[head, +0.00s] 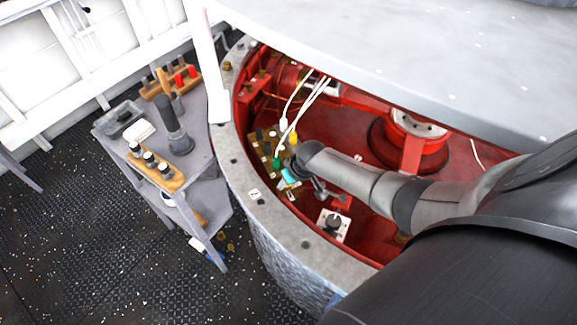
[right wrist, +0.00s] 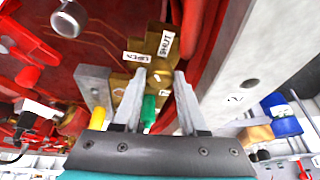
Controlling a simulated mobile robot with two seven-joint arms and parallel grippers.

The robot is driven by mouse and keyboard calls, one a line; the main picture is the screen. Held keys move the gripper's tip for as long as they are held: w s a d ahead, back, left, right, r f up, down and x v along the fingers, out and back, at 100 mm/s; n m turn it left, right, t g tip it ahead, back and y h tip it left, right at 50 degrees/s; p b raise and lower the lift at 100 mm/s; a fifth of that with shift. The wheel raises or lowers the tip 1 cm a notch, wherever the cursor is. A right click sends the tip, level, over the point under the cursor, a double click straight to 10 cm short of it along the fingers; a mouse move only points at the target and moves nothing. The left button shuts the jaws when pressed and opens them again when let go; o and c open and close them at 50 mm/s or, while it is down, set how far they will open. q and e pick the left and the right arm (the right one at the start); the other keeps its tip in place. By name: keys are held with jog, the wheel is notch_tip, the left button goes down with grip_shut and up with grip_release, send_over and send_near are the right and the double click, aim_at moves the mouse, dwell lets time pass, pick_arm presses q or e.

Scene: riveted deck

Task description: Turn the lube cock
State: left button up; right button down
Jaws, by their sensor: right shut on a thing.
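The lube cock (right wrist: 155,62) is a brass fitting with OPEN and SHUT labels, in the upper middle of the right wrist view. A green handle (right wrist: 149,108) shows between my fingers, below the brass body. In the head view the green handle (head: 276,163) is a small spot inside the red pit, by its near rim. My right gripper (right wrist: 158,92) has its fingers on either side of the cock and is shut on it. In the head view my right gripper (head: 284,172) is small and partly hidden by its arm. My left gripper is not in view.
A yellow handle (head: 293,137) stands just behind the cock. A white-plated knob (head: 333,225) sits nearer in the red pit. The grey pit rim (head: 266,211) curves close by. A grey cart (head: 196,158) with tools stands left, with open deck in front.

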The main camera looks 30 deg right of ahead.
jog(key=m, duration=0.1)
jog(key=m+h+p, duration=0.1)
jog(key=m+p, duration=0.1)
jog(key=shift+a+r+m, duration=0.1)
jog(key=shift+a+m, duration=0.15)
jog(key=shift+m, duration=0.15)
jog(key=shift+m+g+h+p, duration=0.3)
jog(key=shift+m+h+p, duration=0.5)
jog(key=shift+m, duration=0.9)
jog(key=shift+c, duration=2.2)
grip_release()
